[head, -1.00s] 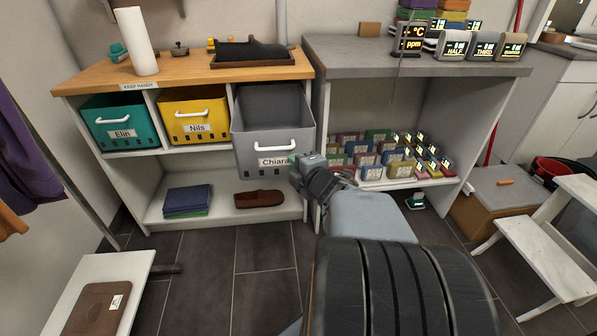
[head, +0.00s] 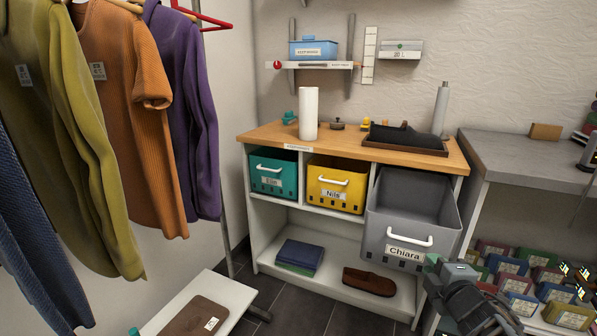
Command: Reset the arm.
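My gripper (head: 438,268) shows at the lower right in the head view, in front of the lower right corner of the grey bin labelled Chiara (head: 412,212). I cannot tell whether its fingers are open or shut, and I see nothing held in it. The grey bin is pulled out from the shelf unit, with its open top showing. The teal bin labelled Elin (head: 273,174) and the yellow bin labelled Nils (head: 336,184) sit in their compartments to its left.
A white bench (head: 222,288) with a brown folder stands at the lower left. Clothes (head: 140,110) hang on a rack at left. A wooden top (head: 272,133) carries a white roll and a dark tray. A grey-topped shelf (head: 510,150) with several small boxes stands at right.

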